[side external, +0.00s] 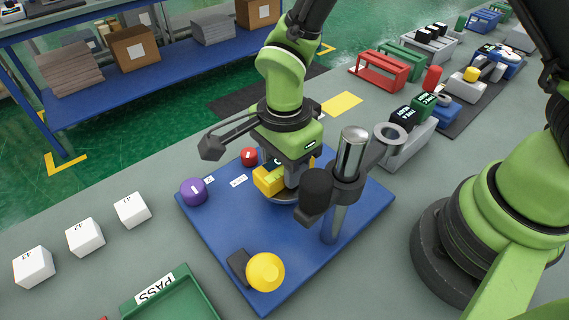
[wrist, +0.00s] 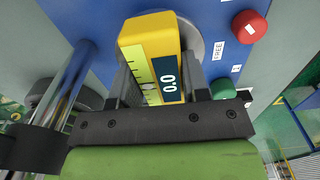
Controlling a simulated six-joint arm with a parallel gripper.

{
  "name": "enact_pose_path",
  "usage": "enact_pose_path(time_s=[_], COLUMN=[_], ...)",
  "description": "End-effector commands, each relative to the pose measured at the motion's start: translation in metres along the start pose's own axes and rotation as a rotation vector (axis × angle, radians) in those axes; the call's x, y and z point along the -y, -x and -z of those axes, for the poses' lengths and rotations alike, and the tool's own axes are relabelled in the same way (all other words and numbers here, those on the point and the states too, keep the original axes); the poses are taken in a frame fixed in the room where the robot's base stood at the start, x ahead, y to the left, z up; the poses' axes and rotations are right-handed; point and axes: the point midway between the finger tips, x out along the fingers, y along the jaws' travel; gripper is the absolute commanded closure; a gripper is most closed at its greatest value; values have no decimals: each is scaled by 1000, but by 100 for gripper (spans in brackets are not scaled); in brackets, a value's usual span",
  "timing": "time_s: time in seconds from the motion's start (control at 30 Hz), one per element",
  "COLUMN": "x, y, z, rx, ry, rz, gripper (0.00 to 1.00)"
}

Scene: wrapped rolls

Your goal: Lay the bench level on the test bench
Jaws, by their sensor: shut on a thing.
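The bench level (side external: 266,181) is a yellow block held in my gripper (side external: 288,174), above or on a round grey plate (side external: 284,199) of the blue test bench (side external: 225,225). In the wrist view the level (wrist: 148,36) lies between both fingers of my gripper (wrist: 160,84), with a green vial strip and a dark display reading 0.0 facing the camera. The round plate (wrist: 191,42) shows behind it. The fingers hide part of the level, and I cannot tell whether it touches the plate.
A metal post (side external: 334,222) with a dark clamp stands close to the right of my gripper. A purple knob (side external: 194,191), red button (side external: 249,157) and yellow knob (side external: 265,272) sit on the bench. White blocks (side external: 85,237) and a green PASS tray (side external: 165,298) lie outside it.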

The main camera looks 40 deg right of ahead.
Motion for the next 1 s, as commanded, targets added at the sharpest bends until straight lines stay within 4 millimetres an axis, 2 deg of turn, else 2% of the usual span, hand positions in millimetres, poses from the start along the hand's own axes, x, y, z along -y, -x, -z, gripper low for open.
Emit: enact_pose_path(time_s=[0.17, 0.43, 0.57, 0.67, 0.77, 0.9, 1.0], x=[1, 1, 7, 25, 55, 100, 123], y=[23, 78, 92, 93, 86, 68, 55], z=[-1, 0, 3, 14, 38, 92, 138], rx=[4, 3, 1, -1, -2, -2, -2], ry=[0, -1, -4, -7, -12, -15, -14], rz=[7, 6, 4, 2, 0, -3, -4], gripper=[90, 90, 90, 90, 90, 90, 90])
